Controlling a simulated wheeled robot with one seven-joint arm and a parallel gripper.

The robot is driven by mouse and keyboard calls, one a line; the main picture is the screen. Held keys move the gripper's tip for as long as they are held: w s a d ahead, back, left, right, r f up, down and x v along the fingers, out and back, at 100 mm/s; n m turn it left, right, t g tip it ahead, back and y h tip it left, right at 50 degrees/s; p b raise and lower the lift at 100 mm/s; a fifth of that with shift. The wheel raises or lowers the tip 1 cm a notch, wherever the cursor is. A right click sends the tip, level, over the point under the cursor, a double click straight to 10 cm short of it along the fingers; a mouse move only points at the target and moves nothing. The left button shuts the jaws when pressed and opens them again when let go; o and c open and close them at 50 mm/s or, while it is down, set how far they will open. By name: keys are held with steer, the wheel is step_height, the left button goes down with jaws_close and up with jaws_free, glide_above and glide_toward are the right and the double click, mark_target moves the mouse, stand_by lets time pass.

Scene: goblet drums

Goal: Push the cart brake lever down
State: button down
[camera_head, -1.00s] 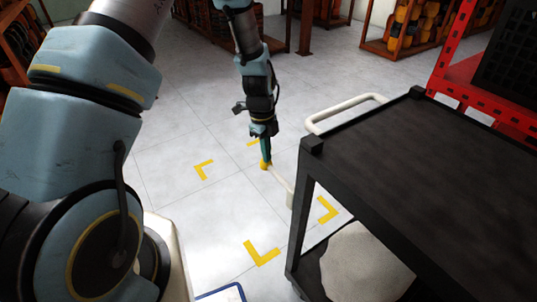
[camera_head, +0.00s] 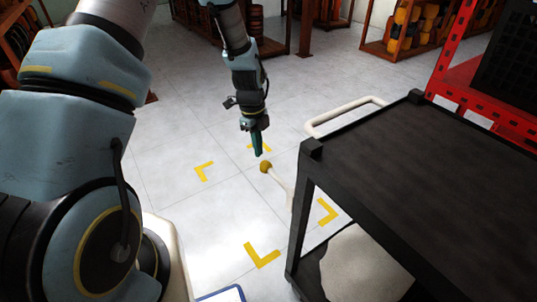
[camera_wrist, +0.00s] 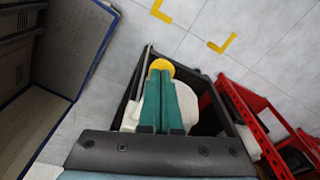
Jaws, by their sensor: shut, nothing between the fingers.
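The cart brake lever (camera_head: 280,183) is a cream bar with a yellow ball knob (camera_head: 265,167) at its end. It sticks out from the near left side of the black cart (camera_head: 430,170). How far down it is tilted is hard to tell. My gripper (camera_head: 257,152), with green fingers, is shut and empty. In the head view its tips are just above and left of the knob, with a small gap. In the wrist view the yellow knob (camera_wrist: 160,66) shows just beyond the shut fingertips (camera_wrist: 160,76), which hide part of the lever.
A cream push handle (camera_head: 345,112) is on the cart's far side, and a pale sack (camera_head: 365,265) lies on its lower shelf. A red rack (camera_head: 460,80) stands behind the cart at right. Yellow corner marks (camera_head: 262,254) lie on the floor. The tiled floor at left is open.

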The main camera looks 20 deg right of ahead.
step_height(320, 180, up, 10)
steer(key=b, duration=0.1)
steer(key=shift+w+a, duration=0.3)
steer(key=shift+w, duration=0.1)
